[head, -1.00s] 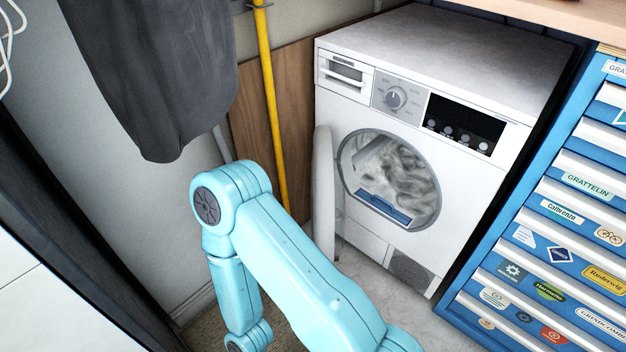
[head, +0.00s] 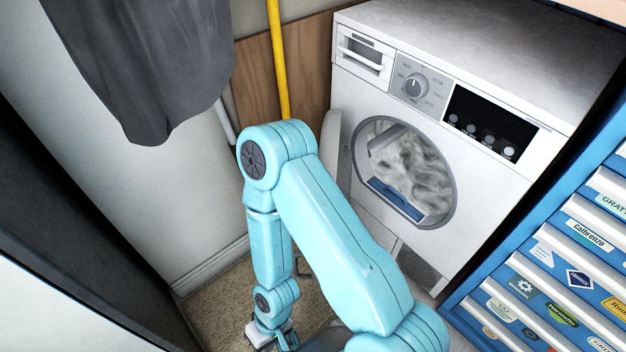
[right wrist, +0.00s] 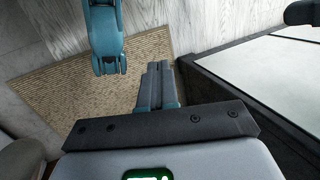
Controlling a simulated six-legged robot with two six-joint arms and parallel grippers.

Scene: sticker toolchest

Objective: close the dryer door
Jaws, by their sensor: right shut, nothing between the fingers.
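The white dryer (head: 500,190) stands at the right of the head view, its round opening (head: 405,170) uncovered with grey laundry showing inside. Its door (head: 333,135) stands open at the left of the opening, seen nearly edge-on. My right arm hides the lower part of the door. This arm's elbow is left of the door and its forearm hangs down. My right gripper (head: 270,338) is low, over the mat, apart from the visible part of the door. In the right wrist view its fingers (right wrist: 160,72) are shut and empty.
A beige mat (head: 215,305) lies on the floor. A grey cloth (head: 150,70) and a yellow pole (head: 278,60) are left of the dryer. A blue tool chest (head: 540,240) stands at the right. A dark-framed white unit (head: 50,300) is at lower left.

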